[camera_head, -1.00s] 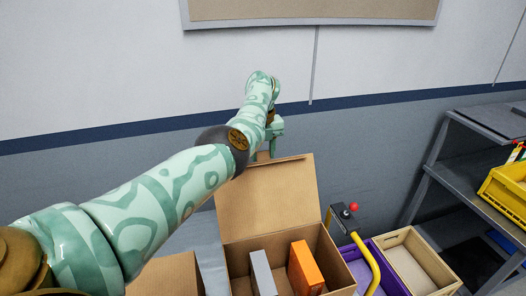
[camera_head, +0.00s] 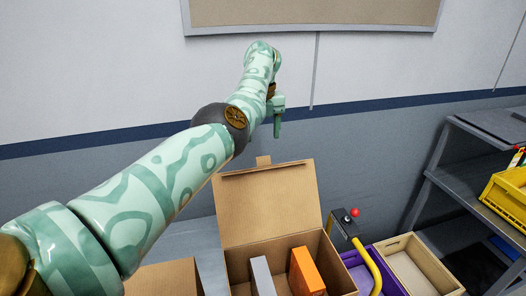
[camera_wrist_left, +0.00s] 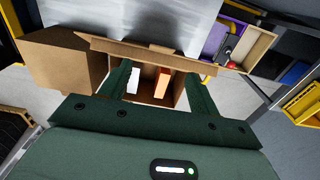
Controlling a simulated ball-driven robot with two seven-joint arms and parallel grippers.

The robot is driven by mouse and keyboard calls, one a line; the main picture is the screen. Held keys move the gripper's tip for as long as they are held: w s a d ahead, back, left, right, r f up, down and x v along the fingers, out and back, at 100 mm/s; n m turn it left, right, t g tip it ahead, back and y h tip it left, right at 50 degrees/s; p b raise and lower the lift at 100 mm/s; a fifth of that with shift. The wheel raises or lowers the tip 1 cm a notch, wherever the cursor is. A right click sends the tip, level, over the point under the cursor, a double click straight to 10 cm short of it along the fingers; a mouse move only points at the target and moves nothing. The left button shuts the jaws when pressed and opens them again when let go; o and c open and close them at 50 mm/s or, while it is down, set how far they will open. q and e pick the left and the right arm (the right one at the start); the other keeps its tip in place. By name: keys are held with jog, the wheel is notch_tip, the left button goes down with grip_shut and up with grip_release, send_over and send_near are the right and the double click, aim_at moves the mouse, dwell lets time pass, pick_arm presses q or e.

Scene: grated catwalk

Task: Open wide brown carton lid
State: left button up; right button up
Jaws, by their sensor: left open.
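The wide brown carton (camera_head: 238,256) stands at the lower middle of the head view. Its lid (camera_head: 268,205) is raised and leans back at the rear edge, with a small tab (camera_head: 263,161) on top. In the left wrist view the lid (camera_wrist_left: 120,50) shows nearly edge-on. Inside the carton are a light grey box (camera_head: 262,276) and an orange box (camera_head: 306,272). My left gripper (camera_head: 278,132) is open and empty, above the lid and apart from it. In the left wrist view its fingers (camera_wrist_left: 158,72) are spread. My right gripper is in neither view.
Another brown carton (camera_head: 165,280) stands to the left, partly behind my arm. A purple bin (camera_head: 388,270) and a pale wooden tray (camera_head: 420,268) stand to the right, with a yellow bar and red knob (camera_head: 355,212) near. A shelf holds a yellow crate (camera_head: 508,195). A wall is behind.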

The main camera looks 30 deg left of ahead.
pick_arm(q)
notch_tip(320, 180, up, 8)
jog(key=p, duration=0.4)
jog(key=shift+p, duration=0.3)
jog(key=shift+f, duration=0.15)
jog(key=shift+f, duration=0.1)
